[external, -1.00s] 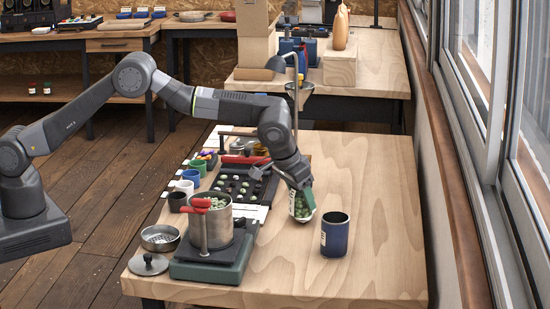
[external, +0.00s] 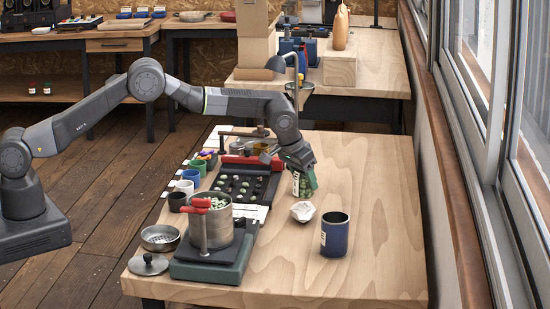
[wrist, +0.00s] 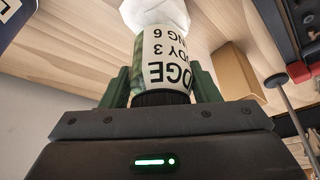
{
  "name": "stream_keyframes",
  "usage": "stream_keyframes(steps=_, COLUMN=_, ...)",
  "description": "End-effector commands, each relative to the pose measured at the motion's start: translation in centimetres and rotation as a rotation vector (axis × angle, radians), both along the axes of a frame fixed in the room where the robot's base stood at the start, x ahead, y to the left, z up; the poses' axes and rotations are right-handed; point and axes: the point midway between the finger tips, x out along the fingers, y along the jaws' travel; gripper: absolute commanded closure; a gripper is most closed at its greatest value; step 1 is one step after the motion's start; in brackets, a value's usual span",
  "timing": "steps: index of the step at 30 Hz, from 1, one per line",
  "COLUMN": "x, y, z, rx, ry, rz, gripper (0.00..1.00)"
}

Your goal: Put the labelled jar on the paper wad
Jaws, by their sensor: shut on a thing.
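The labelled jar (external: 300,187), green with a white label of dark lettering, is in my gripper (external: 301,168). In the wrist view the jar (wrist: 164,58) has its dark lid end between the green fingers of my gripper (wrist: 163,88), which are shut on it. The paper wad (external: 303,211), white and crumpled, lies on the wooden bench. It shows just below the jar in the external view, and beyond the jar's far end in the wrist view (wrist: 158,12). The jar looks apart from the wad; its exact height is hard to tell.
A dark blue can (external: 335,236) stands close to the right of the wad. A metal pot (external: 214,226) on a green base and a black sorting tray (external: 240,185) stand to the left. The bench's right side is clear.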

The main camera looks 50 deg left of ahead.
Motion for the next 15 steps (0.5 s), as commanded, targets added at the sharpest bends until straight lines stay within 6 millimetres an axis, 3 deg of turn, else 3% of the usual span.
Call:
stream_keyframes(steps=8, x=0.0, y=0.0, z=-3.3, rx=0.0, ry=0.001, rz=0.0, gripper=0.73)
stream_keyframes(steps=15, x=0.0, y=0.0, z=-3.5, rx=0.0, ry=-0.001, rz=0.0, gripper=0.73)
